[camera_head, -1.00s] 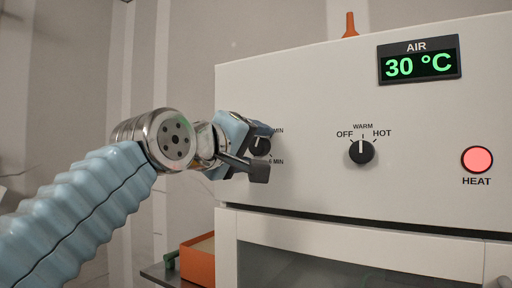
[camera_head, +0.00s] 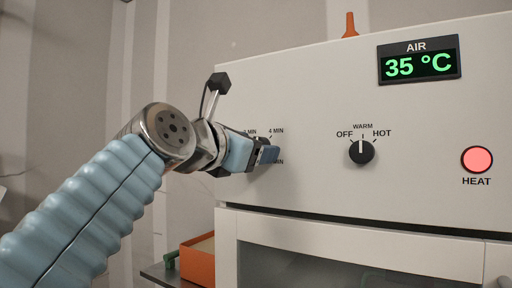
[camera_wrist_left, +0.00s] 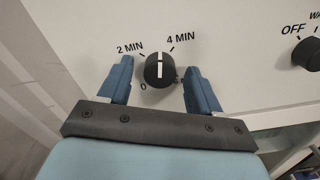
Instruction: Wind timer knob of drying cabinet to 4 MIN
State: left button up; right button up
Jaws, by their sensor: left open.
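The timer knob (camera_wrist_left: 160,69) is round and black with a white line on the cabinet's (camera_head: 330,95) front panel. In the left wrist view its line runs up the picture, its upper end between the 2 MIN and 4 MIN marks. The 0 mark shows lower left; the lower right mark is mostly hidden by a finger. My left gripper (camera_wrist_left: 158,82) is open, with one blue finger on each side of the knob and visible gaps. In the head view my left gripper (camera_head: 266,153) covers most of the knob.
A second knob (camera_head: 361,151) points to WARM, right of the timer. The AIR display (camera_head: 418,65) reads 35 °C and the red HEAT lamp (camera_head: 477,160) is lit. An orange box (camera_head: 198,262) sits lower left of the cabinet. An orange object (camera_head: 349,26) stands on top.

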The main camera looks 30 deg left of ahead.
pick_arm(q)
jog(key=n, duration=1)
jog(key=shift+n, duration=0.4)
